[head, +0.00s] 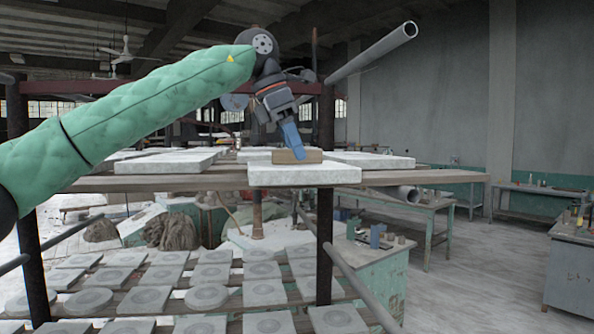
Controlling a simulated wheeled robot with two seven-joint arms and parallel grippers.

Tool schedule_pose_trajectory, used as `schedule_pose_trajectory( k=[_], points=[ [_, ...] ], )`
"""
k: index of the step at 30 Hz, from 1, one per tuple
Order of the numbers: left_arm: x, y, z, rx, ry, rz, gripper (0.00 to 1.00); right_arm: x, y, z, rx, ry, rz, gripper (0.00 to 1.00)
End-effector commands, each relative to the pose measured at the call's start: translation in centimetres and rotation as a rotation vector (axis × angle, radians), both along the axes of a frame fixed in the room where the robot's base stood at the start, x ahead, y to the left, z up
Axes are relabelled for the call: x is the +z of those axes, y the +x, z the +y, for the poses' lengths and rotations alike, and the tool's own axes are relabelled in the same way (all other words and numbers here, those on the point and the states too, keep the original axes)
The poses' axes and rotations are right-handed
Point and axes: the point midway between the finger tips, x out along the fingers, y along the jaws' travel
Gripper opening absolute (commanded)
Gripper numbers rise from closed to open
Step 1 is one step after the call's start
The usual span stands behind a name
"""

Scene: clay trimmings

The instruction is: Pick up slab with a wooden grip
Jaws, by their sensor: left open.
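The slab (305,175) is a pale, rectangular plate lying flat at the front edge of the upper rack shelf, partly overhanging it. Its wooden grip (297,156) is a short brown block on top. My left gripper (291,152) points down from above at the wooden grip, and its blue fingers reach the grip or stand just behind it. It is open; the grip hides the fingertips, so I cannot tell whether they touch it. My left arm, in a green padded sleeve, comes in from the left. My right gripper is not in view.
Other pale slabs (166,163) lie on the same wooden shelf (440,178), left, right and behind. Dark posts (325,245) and a slanting pipe (372,55) frame the rack. Several square and round tiles (207,296) fill the lower shelf. Green workbenches (380,270) stand to the right.

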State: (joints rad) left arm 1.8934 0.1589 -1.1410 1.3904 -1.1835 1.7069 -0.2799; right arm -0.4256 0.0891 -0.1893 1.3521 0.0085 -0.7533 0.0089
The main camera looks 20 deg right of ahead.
Motion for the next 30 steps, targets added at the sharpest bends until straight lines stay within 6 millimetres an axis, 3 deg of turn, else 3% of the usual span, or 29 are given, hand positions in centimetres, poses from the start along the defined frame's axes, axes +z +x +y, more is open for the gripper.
schedule_pose_trajectory(
  k=[21,28,30],
  points=[
    [-0.48,0.00,-0.01,0.000,0.000,0.000,0.44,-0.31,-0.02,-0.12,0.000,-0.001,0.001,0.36],
    [-0.48,0.00,-0.01,0.000,0.000,0.000,0.00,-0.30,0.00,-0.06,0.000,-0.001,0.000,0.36],
    [-0.32,-0.02,0.01,0.000,-0.002,-0.001,0.00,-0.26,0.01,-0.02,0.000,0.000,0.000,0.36]
  ],
)
